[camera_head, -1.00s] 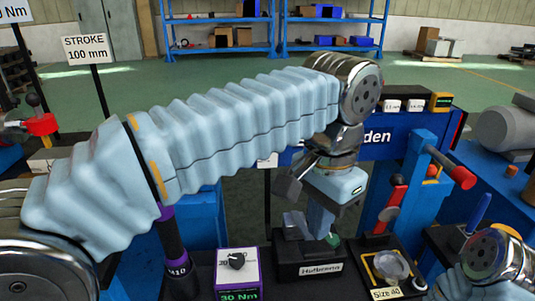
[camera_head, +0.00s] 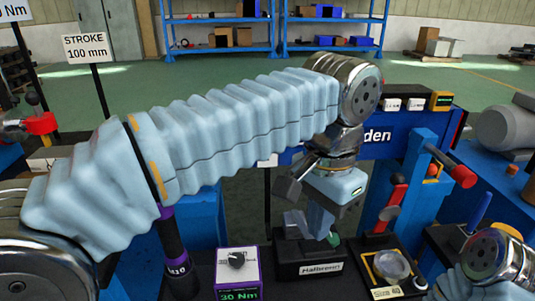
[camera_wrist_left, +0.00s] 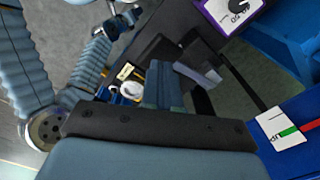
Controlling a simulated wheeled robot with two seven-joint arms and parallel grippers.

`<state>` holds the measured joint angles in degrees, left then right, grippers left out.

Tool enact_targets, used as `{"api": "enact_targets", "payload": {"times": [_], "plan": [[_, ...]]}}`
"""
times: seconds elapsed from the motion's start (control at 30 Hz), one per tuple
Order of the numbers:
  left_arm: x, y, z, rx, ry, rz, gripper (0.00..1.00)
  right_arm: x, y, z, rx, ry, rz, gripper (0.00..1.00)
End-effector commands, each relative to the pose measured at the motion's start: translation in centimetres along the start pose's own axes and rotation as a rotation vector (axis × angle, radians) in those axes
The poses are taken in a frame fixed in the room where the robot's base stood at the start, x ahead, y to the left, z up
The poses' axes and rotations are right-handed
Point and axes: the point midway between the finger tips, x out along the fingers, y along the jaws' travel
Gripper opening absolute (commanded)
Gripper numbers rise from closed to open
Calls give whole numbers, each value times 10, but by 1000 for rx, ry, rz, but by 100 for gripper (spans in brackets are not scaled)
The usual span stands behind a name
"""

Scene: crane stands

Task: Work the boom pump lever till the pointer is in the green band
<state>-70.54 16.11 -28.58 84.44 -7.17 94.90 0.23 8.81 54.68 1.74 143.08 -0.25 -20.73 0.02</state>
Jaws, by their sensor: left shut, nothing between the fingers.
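My left gripper (camera_head: 320,222) points down above a black block with a white name label (camera_head: 321,269), fingers shut and empty; the fingers also show in the left wrist view (camera_wrist_left: 165,85). A lever with a red grip (camera_head: 395,198) stands right of the gripper, apart from it. Another red-ended handle (camera_head: 463,176) sticks out from a blue post. I cannot tell which is the boom pump lever. A white card with a green and red strip (camera_wrist_left: 285,129) shows at the right of the left wrist view; its pointer is not clear. My right gripper (camera_wrist_left: 128,14) is small at the top.
A tray with a round clear part and a "Size 40" label (camera_head: 387,293) lies right of the block. A torque display box (camera_head: 238,276) stands left of it. A blue-handled tool (camera_head: 477,212) is at the right. Blue shelves (camera_head: 283,28) stand far back.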

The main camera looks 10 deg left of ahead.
Motion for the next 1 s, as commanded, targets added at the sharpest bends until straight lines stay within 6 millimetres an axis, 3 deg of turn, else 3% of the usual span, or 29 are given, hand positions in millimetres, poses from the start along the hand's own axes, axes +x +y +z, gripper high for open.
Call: {"api": "enact_targets", "payload": {"times": [1.0], "plan": [[76, -1, 0, -1, 0, -1, 0, 48, 30, -5, 16, 17, 16, 43]]}}
